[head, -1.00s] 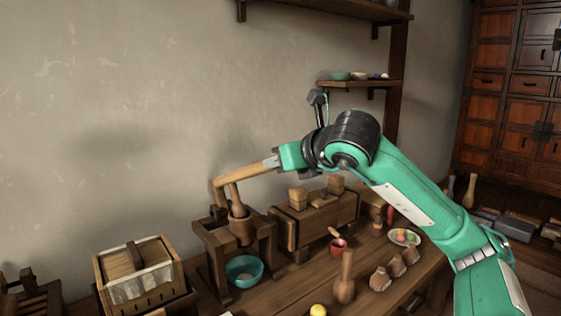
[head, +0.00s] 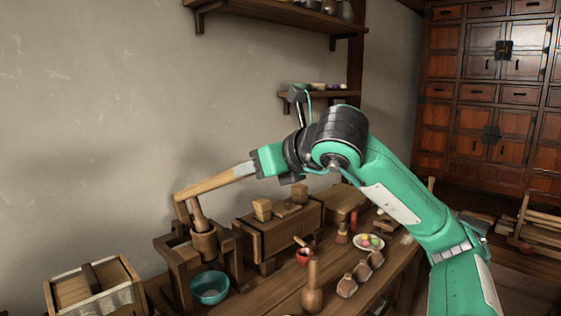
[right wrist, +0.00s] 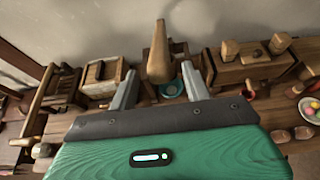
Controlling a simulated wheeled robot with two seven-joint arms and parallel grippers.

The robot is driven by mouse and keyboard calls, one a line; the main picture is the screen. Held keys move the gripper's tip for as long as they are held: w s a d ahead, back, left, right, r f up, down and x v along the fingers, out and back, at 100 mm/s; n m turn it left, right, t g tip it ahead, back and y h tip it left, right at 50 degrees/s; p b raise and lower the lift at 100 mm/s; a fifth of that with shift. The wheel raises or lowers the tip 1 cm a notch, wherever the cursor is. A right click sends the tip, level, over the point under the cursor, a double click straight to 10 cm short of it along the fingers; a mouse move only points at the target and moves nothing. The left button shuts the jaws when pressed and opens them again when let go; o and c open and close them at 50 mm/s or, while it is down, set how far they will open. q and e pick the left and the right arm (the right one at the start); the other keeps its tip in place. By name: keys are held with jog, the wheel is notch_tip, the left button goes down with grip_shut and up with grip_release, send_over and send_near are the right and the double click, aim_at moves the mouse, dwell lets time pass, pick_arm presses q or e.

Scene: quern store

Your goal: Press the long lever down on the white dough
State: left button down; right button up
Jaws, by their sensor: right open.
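The long wooden lever (head: 208,184) tops a wooden press frame (head: 175,262) against the wall, raised and sloping up toward the right. A plunger and wooden cup (head: 203,243) hang below its left end. My right gripper (head: 243,170) is at the lever's right end. In the right wrist view, the lever (right wrist: 159,56) lies between the two spread fingers of the gripper (right wrist: 160,88), with gaps on both sides. The teal bowl (head: 210,285) sits under the cup; something pale shows inside it. I cannot make out the white dough for certain. My left gripper is not in view.
A wooden box press (head: 255,238) stands right of the lever press, and a slatted box (head: 95,287) stands left. A red cup (head: 304,257), wooden pestle (head: 312,288) and plate of coloured balls (head: 369,242) are on the table. A shelf (head: 320,94) hangs behind my arm.

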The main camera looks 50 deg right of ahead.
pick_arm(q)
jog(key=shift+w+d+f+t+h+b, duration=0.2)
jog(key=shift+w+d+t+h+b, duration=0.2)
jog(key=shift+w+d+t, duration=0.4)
pick_arm(e)
jog(key=v, duration=0.8)
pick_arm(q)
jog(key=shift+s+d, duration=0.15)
pick_arm(e)
jog(key=shift+a, duration=0.1)
